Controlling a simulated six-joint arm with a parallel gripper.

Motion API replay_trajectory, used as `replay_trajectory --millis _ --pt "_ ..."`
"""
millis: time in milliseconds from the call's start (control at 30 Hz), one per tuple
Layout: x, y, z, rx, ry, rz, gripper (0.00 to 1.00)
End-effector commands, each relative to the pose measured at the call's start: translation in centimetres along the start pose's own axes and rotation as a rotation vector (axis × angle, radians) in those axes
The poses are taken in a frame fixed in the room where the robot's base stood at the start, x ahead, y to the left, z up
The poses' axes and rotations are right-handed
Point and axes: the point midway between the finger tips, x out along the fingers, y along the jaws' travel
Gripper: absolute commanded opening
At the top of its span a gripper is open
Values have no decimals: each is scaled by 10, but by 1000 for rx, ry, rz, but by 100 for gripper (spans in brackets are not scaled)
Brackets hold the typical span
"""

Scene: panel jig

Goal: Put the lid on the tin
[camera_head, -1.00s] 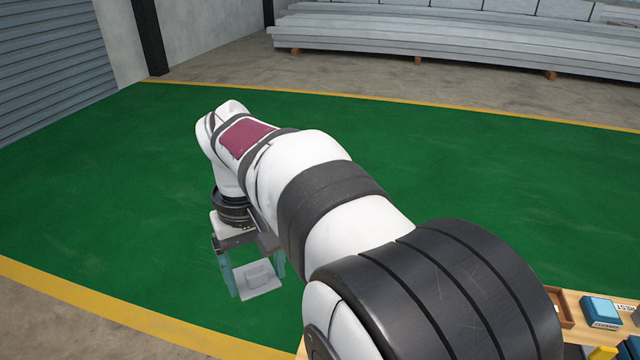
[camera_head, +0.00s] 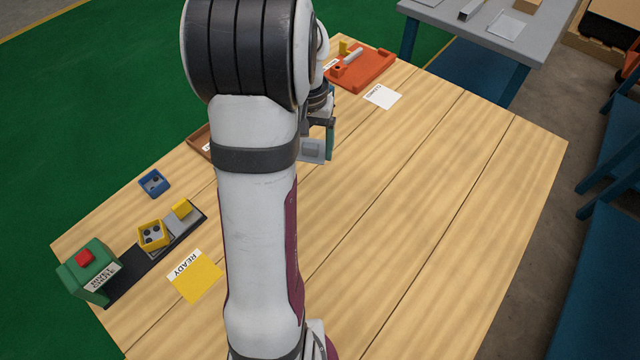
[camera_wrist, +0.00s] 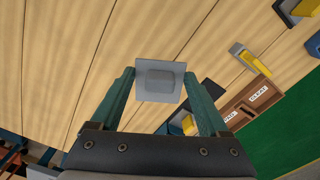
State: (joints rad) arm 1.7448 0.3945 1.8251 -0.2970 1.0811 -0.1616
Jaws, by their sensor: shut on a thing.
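My gripper (camera_wrist: 158,75), with two teal fingers, is shut on a grey square lid (camera_wrist: 160,90) with a raised block in its middle. In the head view the lid (camera_head: 312,151) shows just right of my arm, above the wooden table, with a teal finger beside it. No thing is clearly marked as the tin. A yellow open-topped box (camera_head: 151,234) with dark round parts inside sits on a dark strip at the left. A smaller blue box (camera_head: 154,183) stands behind it. I cannot tell whether either is the tin. My arm hides part of the table.
A green box with a red button (camera_head: 88,268) stands at the left corner, near a yellow READY card (camera_head: 195,277). A red tray (camera_head: 362,70) and a white card (camera_head: 382,96) lie at the far edge. A brown tray (camera_wrist: 243,104) shows. The table's right side is clear.

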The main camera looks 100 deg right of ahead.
Motion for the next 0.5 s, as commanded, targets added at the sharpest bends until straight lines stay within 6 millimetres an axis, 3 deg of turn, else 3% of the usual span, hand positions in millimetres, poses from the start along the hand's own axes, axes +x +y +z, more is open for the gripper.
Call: replay_trajectory --millis 33,100,233,367,433,500 --pt "7 34 -3 96 -3 0 16" --pt "16 76 -3 214 -3 -1 16" --pt "27 133 5 381 -2 -3 16" --pt "33 162 11 467 0 -3 16" --pt "39 163 10 482 -2 -4 16" --pt "49 150 2 483 -3 -3 16"
